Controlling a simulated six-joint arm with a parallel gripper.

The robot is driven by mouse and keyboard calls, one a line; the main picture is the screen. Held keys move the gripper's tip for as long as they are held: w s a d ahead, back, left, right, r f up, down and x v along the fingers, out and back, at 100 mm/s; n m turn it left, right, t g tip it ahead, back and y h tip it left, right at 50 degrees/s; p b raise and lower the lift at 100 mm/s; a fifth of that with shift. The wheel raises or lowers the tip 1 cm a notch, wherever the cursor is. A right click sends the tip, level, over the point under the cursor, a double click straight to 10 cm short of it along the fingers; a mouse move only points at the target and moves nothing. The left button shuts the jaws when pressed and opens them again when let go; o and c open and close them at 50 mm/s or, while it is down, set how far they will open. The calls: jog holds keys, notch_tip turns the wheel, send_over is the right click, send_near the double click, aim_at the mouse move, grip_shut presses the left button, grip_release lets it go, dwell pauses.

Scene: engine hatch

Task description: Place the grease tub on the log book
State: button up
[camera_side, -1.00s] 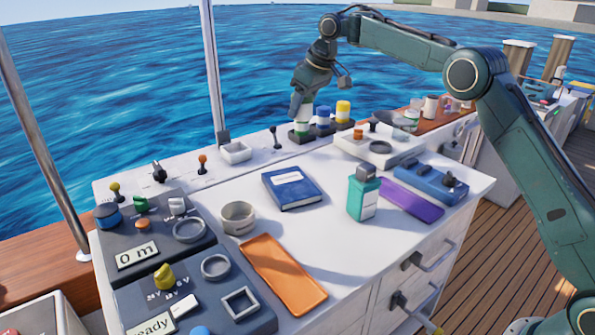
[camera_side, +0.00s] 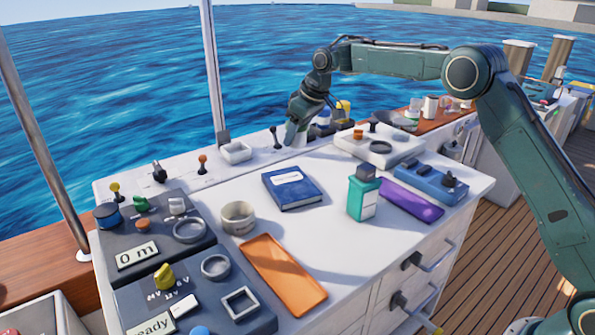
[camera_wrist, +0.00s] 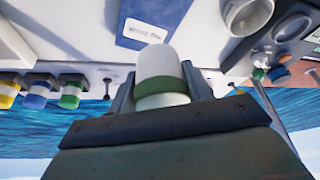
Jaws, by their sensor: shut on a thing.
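The log book (camera_side: 292,187) is blue with a white label and lies flat on the white counter; it also shows at the top of the wrist view (camera_wrist: 135,42). My gripper (camera_side: 294,138) is beyond the book's far edge, above the back of the counter. In the wrist view it (camera_wrist: 160,92) is shut on a white cylindrical tub with a green band (camera_wrist: 158,65), which looks like the grease tub. In the side view the tub is mostly hidden by the gripper. The tub is apart from the book.
A round beige cup (camera_side: 238,217) stands left of the book, with an orange tray (camera_side: 283,273) in front. A teal bottle (camera_side: 362,193) stands to the right. Containers with yellow (camera_wrist: 8,90), blue (camera_wrist: 36,92) and green (camera_wrist: 71,92) parts stand in a row at the back.

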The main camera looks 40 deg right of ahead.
notch_tip(320, 180, down, 7)
jog(key=shift+f, duration=0.2)
jog(key=shift+f, duration=0.1)
jog(key=shift+f, duration=2.75)
jog(key=o, duration=1)
jog(key=shift+f, duration=0.15)
jog(key=shift+o, duration=0.2)
jog(key=v, duration=1.2)
